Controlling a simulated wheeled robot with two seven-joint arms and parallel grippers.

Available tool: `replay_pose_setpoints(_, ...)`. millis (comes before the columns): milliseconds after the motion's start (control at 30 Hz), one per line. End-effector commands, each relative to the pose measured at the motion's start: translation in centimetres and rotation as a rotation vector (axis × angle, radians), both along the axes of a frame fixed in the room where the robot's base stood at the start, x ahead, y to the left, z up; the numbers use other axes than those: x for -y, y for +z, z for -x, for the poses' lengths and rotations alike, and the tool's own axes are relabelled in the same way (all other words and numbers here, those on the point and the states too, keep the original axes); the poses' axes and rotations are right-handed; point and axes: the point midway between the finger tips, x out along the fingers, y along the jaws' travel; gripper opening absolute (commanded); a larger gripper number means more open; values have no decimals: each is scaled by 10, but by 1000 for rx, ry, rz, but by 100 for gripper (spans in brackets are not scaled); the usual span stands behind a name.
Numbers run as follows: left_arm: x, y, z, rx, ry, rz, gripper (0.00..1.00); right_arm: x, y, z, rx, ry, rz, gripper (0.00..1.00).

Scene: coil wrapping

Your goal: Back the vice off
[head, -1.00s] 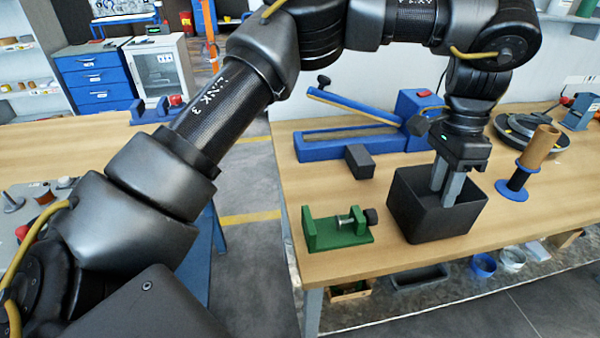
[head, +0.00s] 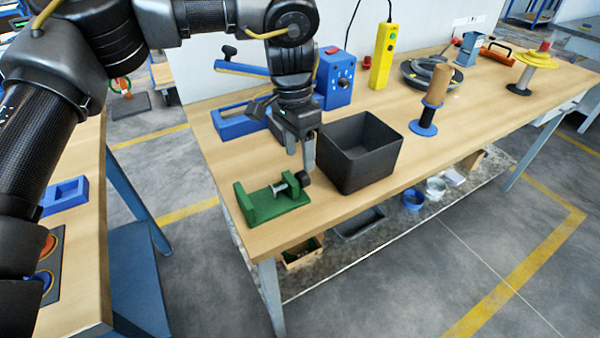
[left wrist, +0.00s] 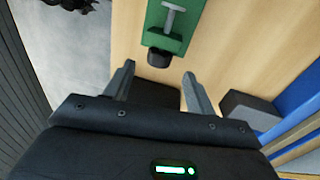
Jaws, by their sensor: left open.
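The green vice (head: 268,200) lies on the front left of the wooden bench, with a metal screw and a dark knob (head: 303,178) at its right end. In the left wrist view the vice (left wrist: 172,25) is at the top, and its dark knob (left wrist: 158,57) points toward my fingers. My left gripper (head: 300,158) points down, open and empty, just behind the knob and left of the black bin. In the left wrist view its two fingers (left wrist: 157,82) stand apart, with the knob beyond their tips. My right gripper is not in view.
The black open bin (head: 360,150) stands close to the right of the vice. A blue tool with a raised arm (head: 240,122) is behind my gripper. A brown roll on a blue-based stand (head: 432,100) is further right. The bench front edge is close to the vice.

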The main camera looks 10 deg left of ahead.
Motion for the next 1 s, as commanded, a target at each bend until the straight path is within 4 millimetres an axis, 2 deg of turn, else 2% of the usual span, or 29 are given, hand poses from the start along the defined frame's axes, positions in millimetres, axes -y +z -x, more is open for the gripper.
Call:
replay_pose_setpoints(100, 2, -23, 3, -3, 0, -2, 55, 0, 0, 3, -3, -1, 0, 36)
replay_pose_setpoints(300, 5, -48, 6, -1, 0, 0, 55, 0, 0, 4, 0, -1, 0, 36)
replay_pose_setpoints(500, 6, -57, 8, 0, 0, 0, 55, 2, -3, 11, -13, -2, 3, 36)
replay_pose_setpoints(733, 6, -57, 7, 0, 0, 0, 55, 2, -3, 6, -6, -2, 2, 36)
replay_pose_setpoints(1000, 6, -57, 7, 0, 0, 0, 20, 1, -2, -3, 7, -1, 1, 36)
